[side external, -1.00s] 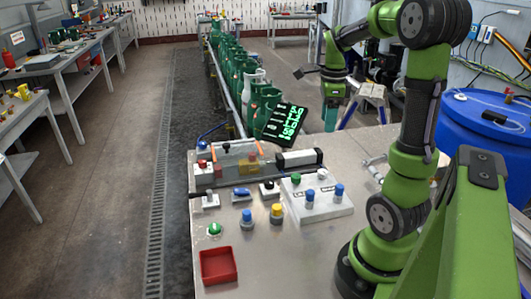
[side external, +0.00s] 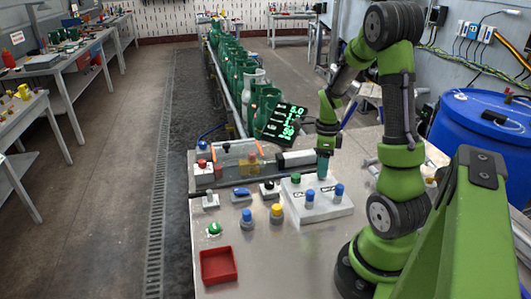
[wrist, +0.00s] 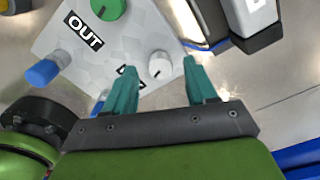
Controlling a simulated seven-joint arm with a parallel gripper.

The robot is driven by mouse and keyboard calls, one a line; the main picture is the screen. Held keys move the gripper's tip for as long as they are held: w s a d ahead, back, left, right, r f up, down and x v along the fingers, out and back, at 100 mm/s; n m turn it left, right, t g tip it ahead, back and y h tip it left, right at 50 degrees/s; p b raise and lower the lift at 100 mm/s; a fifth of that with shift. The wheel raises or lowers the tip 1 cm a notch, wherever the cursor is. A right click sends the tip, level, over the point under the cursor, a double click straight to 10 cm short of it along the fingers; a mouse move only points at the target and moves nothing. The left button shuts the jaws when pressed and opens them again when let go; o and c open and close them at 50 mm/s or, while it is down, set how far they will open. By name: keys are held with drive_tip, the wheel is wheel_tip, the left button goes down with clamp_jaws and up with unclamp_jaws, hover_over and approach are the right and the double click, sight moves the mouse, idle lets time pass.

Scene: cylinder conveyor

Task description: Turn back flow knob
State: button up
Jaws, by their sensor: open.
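A white control panel (side external: 325,209) on the bench carries a green knob (side external: 296,178) and two blue knobs (side external: 309,197) (side external: 339,190). In the wrist view, the panel has an "OUT" label (wrist: 83,31) by the green knob (wrist: 108,8), and a white knob (wrist: 160,65) beside a second label that is partly hidden by a finger. I cannot read which knob is the flow knob. My gripper (side external: 322,170) is low over the panel's back edge. In the wrist view its teal fingers (wrist: 147,79) are open and empty, with the white knob just beyond and between the tips.
Left of the panel stand several buttons and switches, including a yellow knob (side external: 277,213). A red tray (side external: 218,266) lies at the front. A black display with green digits (side external: 285,122) stands behind, by the row of green cylinders (side external: 246,78). A blue barrel (side external: 480,135) is at right.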

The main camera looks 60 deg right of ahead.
drive_tip(key=shift+f, duration=1)
clamp_jaws()
